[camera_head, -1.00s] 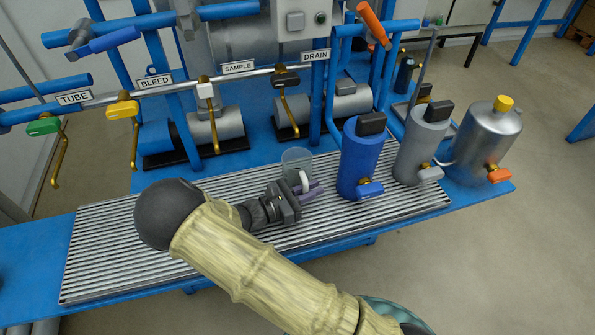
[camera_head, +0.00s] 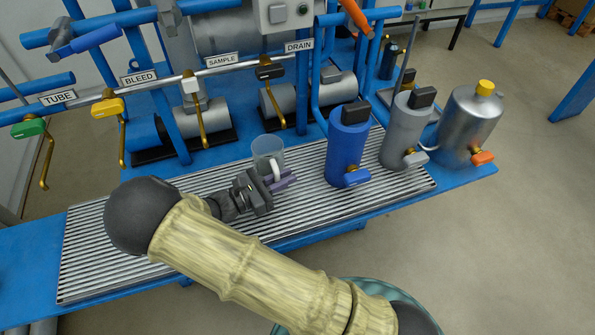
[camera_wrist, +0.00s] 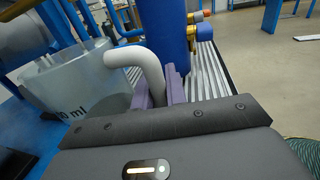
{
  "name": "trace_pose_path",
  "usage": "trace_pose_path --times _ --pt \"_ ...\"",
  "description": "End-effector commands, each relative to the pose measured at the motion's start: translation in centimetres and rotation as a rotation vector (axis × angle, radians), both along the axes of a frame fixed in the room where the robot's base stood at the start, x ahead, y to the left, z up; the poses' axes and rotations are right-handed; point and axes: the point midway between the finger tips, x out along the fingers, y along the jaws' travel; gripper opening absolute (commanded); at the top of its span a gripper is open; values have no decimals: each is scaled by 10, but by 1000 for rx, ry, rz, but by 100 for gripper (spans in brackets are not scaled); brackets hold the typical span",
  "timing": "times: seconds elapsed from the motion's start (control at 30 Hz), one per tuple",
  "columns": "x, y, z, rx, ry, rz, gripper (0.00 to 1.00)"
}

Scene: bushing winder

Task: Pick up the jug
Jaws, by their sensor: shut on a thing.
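The jug (camera_head: 266,150) is a clear cup with a white handle (camera_head: 275,168). In the wrist view the jug (camera_wrist: 75,80) shows "ml" lettering on its side, and its white handle (camera_wrist: 140,60) runs down between the purple fingers. My gripper (camera_head: 281,180) is shut on the handle. In the wrist view my gripper (camera_wrist: 160,90) hides the lower end of the handle. The jug looks upright, at the back edge of the ribbed grating. I cannot tell whether its base touches the surface.
A blue canister (camera_head: 346,148), a grey canister (camera_head: 401,135) and a steel tank (camera_head: 468,125) with a yellow cap stand right of the jug. Behind are valves on a pipe, including a brass spout (camera_head: 272,95). The left of the ribbed grating (camera_head: 100,240) is clear.

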Motion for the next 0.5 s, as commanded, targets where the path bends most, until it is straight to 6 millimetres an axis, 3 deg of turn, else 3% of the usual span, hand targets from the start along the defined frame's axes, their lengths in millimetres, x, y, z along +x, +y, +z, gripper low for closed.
trace_pose_path --times 0.3,0.5 --pt "-40 79 1 2 -1 2 0" --pt "-56 109 0 2 -1 1 0"
